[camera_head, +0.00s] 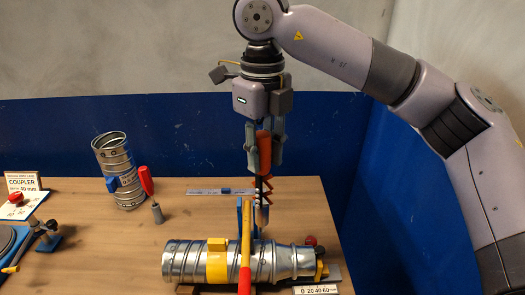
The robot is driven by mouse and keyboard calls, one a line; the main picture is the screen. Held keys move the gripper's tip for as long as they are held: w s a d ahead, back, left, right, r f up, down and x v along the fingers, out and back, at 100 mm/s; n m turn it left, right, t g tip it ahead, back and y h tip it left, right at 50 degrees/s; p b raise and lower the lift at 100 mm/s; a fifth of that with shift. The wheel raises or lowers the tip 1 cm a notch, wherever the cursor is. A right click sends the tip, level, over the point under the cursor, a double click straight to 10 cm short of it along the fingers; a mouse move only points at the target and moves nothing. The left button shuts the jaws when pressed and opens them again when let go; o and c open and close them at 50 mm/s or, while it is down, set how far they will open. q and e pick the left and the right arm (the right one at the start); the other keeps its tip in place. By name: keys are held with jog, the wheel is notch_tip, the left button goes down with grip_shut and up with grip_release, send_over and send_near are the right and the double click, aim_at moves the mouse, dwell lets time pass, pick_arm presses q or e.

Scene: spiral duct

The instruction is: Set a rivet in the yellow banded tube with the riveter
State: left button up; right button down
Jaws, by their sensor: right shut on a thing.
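The silver spiral tube (190,262) with a yellow band (216,266) lies on its side near the front of the table. My right gripper (264,148) points down above the tube and is shut on the red handle of a tool, which looks like the riveter (267,188). The tool hangs upright, with red zigzag links below the handle. Its lower end is close to the tube's top, partly behind a yellow bar; I cannot tell whether it touches. My left gripper is not in view.
A yellow bar with a red end (245,270) crosses in front of the tube. A coupler sign (20,184) and a small clamp stand (45,238) are at far left.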

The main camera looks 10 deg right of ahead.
aim_at(263, 179)
jog(key=shift+w+d+f, duration=0.2)
jog(key=shift+w+f, duration=0.05)
jog(key=shift+f, duration=0.1)
jog(key=shift+a+f+b, duration=0.1)
jog(key=shift+f+b, duration=0.75)
jog(key=shift+b, duration=0.05)
jog(key=shift+s+f+b, duration=0.1)
jog(key=shift+f+b, duration=0.2)
jog(key=shift+f, duration=0.1)
jog(key=shift+f+b, duration=0.6)
jog(key=shift+f, duration=0.2)
jog(key=shift+f+b, duration=0.35)
jog(key=shift+f, duration=0.15)
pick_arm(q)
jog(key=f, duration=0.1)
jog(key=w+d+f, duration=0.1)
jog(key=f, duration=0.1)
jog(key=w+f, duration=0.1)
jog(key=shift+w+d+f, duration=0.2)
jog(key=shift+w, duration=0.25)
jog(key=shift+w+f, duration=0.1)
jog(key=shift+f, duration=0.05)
pick_arm(e)
jog(key=shift+f, duration=0.2)
